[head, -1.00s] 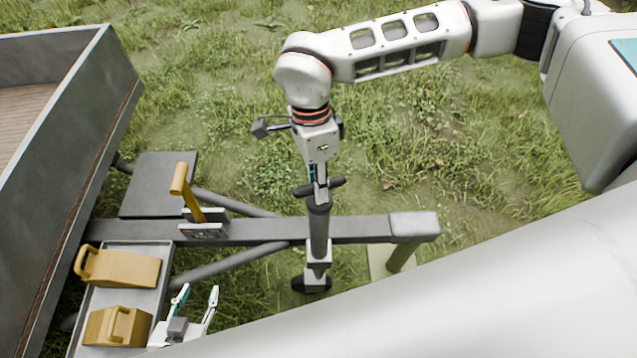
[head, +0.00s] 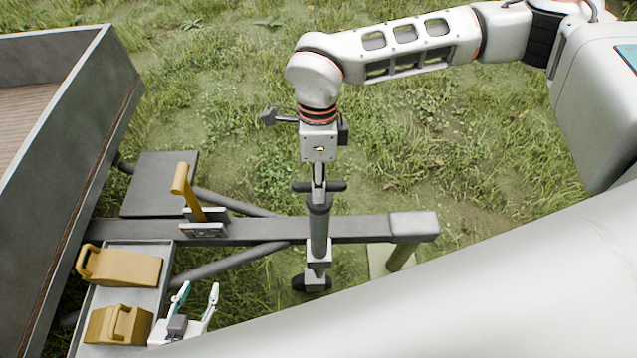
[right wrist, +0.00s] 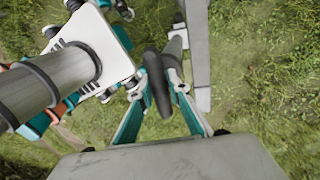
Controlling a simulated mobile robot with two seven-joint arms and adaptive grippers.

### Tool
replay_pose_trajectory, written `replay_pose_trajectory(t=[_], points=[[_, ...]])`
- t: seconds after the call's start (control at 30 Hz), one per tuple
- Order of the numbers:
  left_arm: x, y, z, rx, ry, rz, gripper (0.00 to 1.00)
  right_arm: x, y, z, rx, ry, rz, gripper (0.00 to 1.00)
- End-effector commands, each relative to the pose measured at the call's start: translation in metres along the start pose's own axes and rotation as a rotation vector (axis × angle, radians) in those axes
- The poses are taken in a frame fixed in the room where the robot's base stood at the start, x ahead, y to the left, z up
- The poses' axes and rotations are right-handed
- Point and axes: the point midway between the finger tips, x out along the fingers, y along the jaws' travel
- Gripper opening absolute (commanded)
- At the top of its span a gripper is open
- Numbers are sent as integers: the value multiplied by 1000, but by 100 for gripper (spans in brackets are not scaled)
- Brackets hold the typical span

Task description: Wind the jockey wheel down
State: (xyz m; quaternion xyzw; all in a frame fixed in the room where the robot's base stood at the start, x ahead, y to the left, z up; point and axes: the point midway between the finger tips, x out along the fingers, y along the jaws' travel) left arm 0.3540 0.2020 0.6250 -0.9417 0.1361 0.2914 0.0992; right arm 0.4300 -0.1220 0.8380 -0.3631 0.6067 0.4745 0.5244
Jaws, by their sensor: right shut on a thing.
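The jockey wheel's grey upright tube (head: 319,232) stands beside the trailer's drawbar (head: 270,230), with its small dark wheel (head: 299,283) low in the grass. The dark crank handle (head: 334,186) sits on top, lying crosswise. My right gripper (head: 319,182) points down from above and is shut on the handle. In the right wrist view the handle (right wrist: 157,82) lies between the teal fingers of this gripper (right wrist: 161,68). My left gripper (head: 197,296) is open and empty at the lower left, near the tray. Whether the wheel touches the ground is hidden by grass.
The grey trailer body (head: 75,130) fills the left. A tray (head: 165,262) holds two yellow wheel chocks (head: 130,268). A yellow-handled lever (head: 187,190) rises from the drawbar. Open grass lies behind.

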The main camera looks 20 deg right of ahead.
Motion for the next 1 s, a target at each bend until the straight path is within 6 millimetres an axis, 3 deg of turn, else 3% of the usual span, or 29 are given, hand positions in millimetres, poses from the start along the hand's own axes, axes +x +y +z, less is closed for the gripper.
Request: replay_pose_trajectory(t=[0.1,0.13,0.17,0.2,0.63,1.0], points=[[0,0,0,0,0,0,40,0,0,0,2,1,2,0],[0,0,0,0,-1,0,40,0,0,0,2,1,2,25],[0,0,0,0,-1,0,40,0,0,0,1,1,2,32],[0,0,0,0,-1,0,40,0,0,0,1,1,2,34],[0,0,3,0,-5,0,40,-8,-1,0,-1,-1,-2,34],[0,0,2,0,-3,0,40,-78,-1,0,1,-1,-3,34]])
